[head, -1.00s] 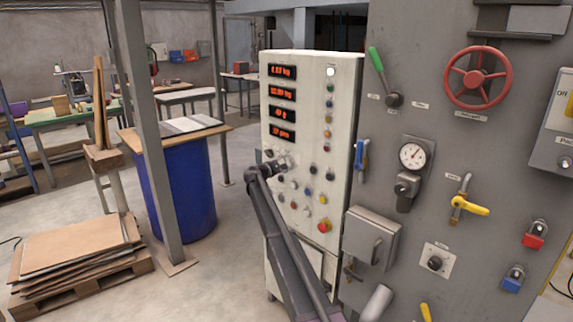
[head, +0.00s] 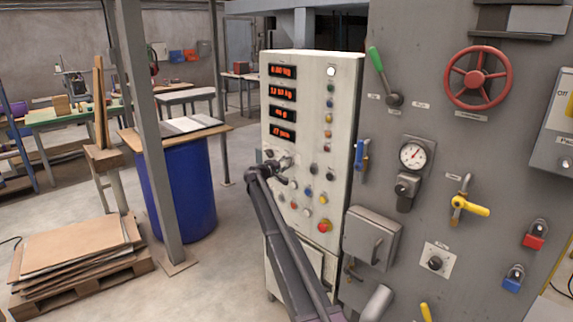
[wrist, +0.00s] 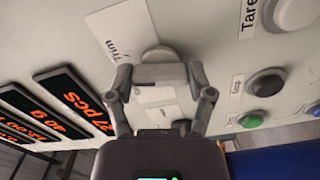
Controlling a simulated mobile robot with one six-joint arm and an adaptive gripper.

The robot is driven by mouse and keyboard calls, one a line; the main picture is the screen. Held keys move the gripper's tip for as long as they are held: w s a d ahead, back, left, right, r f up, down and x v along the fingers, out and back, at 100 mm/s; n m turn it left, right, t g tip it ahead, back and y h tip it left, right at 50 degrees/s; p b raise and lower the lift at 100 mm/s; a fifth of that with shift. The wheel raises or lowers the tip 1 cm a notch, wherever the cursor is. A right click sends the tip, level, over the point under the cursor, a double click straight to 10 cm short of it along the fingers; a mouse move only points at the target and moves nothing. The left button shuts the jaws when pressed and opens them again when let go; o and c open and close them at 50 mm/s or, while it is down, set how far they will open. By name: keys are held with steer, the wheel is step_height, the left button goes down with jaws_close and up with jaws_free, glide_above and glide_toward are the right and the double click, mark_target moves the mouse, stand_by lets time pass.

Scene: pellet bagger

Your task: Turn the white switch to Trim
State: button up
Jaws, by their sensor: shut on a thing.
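The white control cabinet (head: 340,110) stands in the middle of the head view. My gripper (head: 287,163) is at its front face, at the left, just below the red displays. In the wrist view my gripper (wrist: 158,75) is shut on the white switch (wrist: 156,51), whose rounded edge shows just beyond the fingers. The rest of the switch is hidden behind them. The Trim label (wrist: 113,48) is on the panel beside the switch, up and left in the wrist view. Which way the switch points is hard to tell.
The red displays (wrist: 66,103) are left of my gripper in the wrist view. A pale knob (wrist: 292,12) by the Tare label, a dark button (wrist: 266,82) and a green button (wrist: 250,121) lie to the right. A blue drum (head: 185,190) stands left of the cabinet.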

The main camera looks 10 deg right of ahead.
steer(key=shift+d+m, duration=0.1)
steer(key=shift+m, duration=1.6)
steer(key=o, duration=1.1)
steer(key=v, duration=1.2)
